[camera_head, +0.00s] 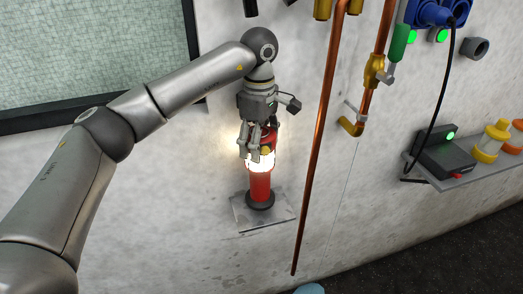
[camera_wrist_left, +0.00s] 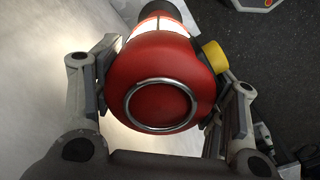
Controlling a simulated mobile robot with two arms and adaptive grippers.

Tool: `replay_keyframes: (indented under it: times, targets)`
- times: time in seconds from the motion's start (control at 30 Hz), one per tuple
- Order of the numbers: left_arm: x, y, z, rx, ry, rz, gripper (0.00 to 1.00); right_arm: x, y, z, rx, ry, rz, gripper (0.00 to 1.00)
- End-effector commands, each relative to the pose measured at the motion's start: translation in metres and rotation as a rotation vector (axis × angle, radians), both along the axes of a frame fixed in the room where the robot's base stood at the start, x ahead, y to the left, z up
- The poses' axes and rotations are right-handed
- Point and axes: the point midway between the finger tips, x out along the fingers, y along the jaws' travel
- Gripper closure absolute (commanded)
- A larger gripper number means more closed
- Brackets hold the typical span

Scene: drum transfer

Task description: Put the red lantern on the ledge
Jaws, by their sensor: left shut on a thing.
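The red lantern (camera_head: 260,187) has a glowing white band, a dark base and a yellow knob. It stands upright at the small grey ledge (camera_head: 244,212) on the wall, its base over the plate. I cannot tell whether the base touches the plate. My left gripper (camera_head: 256,152) is shut on the lantern's red top from above. In the left wrist view the lantern's red cap (camera_wrist_left: 160,85) with a metal ring sits between the two fingers (camera_wrist_left: 161,95) of my left gripper. The yellow knob (camera_wrist_left: 215,56) shows beside the right finger. My right gripper is not in view.
A copper pipe (camera_head: 320,130) runs down the wall just right of the ledge. A dark-framed panel (camera_head: 95,62) is at upper left.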

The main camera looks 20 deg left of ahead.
Motion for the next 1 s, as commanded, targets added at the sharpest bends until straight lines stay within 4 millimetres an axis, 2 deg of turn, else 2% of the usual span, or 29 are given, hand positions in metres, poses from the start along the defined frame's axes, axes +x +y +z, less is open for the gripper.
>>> replay_keyframes:
  times: [0.07,0.3,0.67,0.7,0.87,1.0]
  targets:
    - [0.004,-0.004,-0.003,-0.001,-0.001,0.0,1.0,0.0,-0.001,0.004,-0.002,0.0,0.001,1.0]
    - [0.005,-0.004,-0.034,-0.001,-0.001,0.0,1.0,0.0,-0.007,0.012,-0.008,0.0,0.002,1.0]
    - [0.005,-0.004,-0.039,-0.002,-0.004,0.0,1.0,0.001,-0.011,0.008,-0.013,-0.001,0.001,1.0]
    - [0.004,-0.004,-0.041,0.0,-0.001,0.0,0.32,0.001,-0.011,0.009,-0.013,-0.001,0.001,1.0]
    - [0.004,-0.004,-0.04,0.0,0.0,0.0,0.13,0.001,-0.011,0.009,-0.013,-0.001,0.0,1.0]
    - [0.004,-0.004,-0.04,0.0,0.0,0.0,0.13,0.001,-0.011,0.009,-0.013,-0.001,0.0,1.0]
